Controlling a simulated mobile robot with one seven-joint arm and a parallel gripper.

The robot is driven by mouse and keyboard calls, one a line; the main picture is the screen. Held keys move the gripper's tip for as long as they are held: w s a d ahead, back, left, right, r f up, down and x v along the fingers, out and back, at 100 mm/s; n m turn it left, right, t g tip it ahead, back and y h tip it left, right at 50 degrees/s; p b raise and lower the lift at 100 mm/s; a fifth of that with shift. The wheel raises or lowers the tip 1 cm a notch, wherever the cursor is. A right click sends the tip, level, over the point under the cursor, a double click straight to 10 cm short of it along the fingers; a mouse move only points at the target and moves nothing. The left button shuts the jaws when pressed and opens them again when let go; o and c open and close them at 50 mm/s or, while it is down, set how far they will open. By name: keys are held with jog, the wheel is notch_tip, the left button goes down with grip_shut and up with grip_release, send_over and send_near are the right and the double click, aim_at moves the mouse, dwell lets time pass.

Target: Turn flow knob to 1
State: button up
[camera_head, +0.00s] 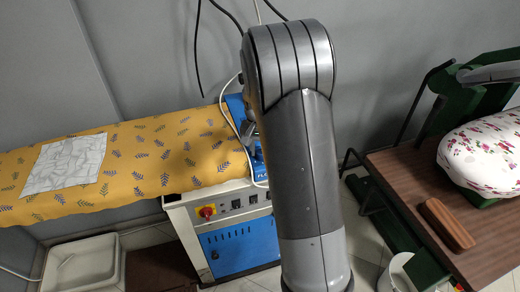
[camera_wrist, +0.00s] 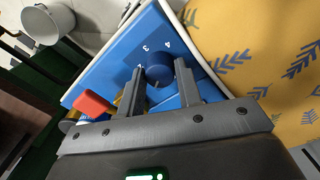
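The flow knob (camera_wrist: 160,67) is a round dark blue knob on a blue panel (camera_wrist: 118,62) in the wrist view. White numerals, including 3 and 4, are printed around its far side. My gripper (camera_wrist: 161,72) is open, with one finger on each side of the knob near the fingertips. I cannot tell whether either finger touches the knob. The knob's pointer mark is not clear, so its setting cannot be read.
A red block-like part (camera_wrist: 92,103) sits left of the fingers on the blue unit. A yellow leaf-patterned ironing board (camera_head: 130,165) lies left of my arm, with a white cloth (camera_head: 65,163) on it. A brown table (camera_head: 415,185) and a flowered pad (camera_head: 485,155) stand at right.

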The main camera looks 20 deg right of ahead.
jog(key=o, duration=0.4)
jog(key=r, duration=1)
jog(key=shift+w+a+r, duration=0.1)
jog(key=shift+a+r, duration=0.1)
jog(key=shift+r, duration=0.2)
jog(key=s+a+r+n+t, duration=0.3)
jog(key=s+r, duration=0.7)
jog(key=s, duration=0.5)
jog(key=s+a+t, duration=0.1)
jog(key=s, duration=0.3)
jog(key=s+a+n+t, duration=0.1)
jog(key=s, duration=0.4)
jog(key=s+n, duration=0.1)
jog(key=s, duration=0.3)
jog(key=shift+s+a+f+t, duration=0.15)
jog(key=shift+s+a+t, duration=0.2)
jog(key=shift+a+t, duration=0.05)
